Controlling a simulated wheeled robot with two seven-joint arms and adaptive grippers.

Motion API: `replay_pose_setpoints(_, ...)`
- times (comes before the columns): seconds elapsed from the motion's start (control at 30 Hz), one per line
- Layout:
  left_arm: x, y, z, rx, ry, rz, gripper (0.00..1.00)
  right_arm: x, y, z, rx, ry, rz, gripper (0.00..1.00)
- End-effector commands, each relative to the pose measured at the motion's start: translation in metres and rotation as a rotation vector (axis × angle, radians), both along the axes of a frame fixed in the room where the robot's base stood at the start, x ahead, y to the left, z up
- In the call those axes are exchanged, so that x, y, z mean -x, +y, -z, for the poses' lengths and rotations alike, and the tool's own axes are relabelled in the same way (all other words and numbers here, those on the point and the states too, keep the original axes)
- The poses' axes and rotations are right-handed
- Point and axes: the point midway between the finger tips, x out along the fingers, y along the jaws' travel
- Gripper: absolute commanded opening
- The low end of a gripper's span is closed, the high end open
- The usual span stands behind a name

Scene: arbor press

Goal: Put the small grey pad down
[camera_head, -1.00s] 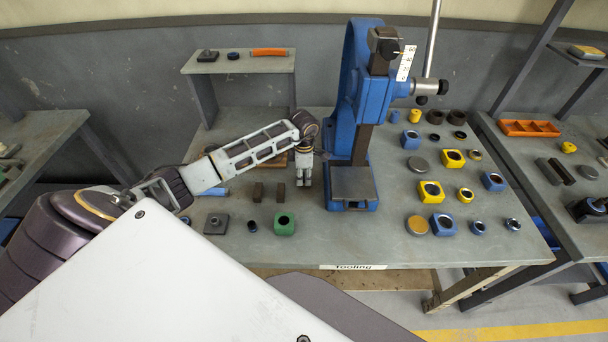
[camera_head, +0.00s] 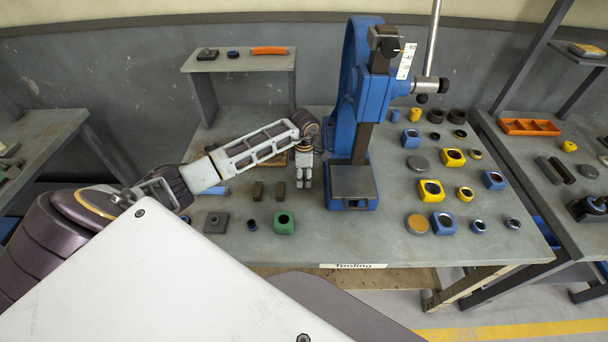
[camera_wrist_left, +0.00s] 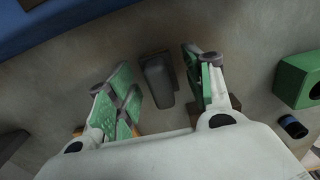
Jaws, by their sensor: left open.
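My left gripper (camera_head: 304,183) points down at the bench just left of the blue press base. In the left wrist view its two green-lined fingers (camera_wrist_left: 158,66) stand apart. The small grey pad (camera_wrist_left: 158,82), a dark grey block, is between them on the bench surface, with gaps visible on both sides. In the head view I cannot make the pad out behind the fingers. My right gripper is not in view.
The blue arbor press (camera_head: 352,190) stands close to the right of my left gripper. Yellow and blue parts fill the bench's right side. The bench's front middle is clear.

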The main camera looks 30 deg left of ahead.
Motion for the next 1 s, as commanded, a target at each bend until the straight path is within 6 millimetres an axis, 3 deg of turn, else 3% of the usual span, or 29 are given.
replay_pose_setpoints(0.17, 0.000, 0.000, 0.002, 0.002, 0.001, -0.001, 0.51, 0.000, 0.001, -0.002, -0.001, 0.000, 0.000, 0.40)
replay_pose_setpoints(0.67, -0.002, -0.004, -0.049, -0.001, -0.003, 0.001, 0.51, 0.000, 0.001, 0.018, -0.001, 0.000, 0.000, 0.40)
replay_pose_setpoints(1.0, -0.002, -0.005, -0.096, 0.000, -0.002, -0.001, 0.51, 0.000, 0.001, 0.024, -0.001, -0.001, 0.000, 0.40)
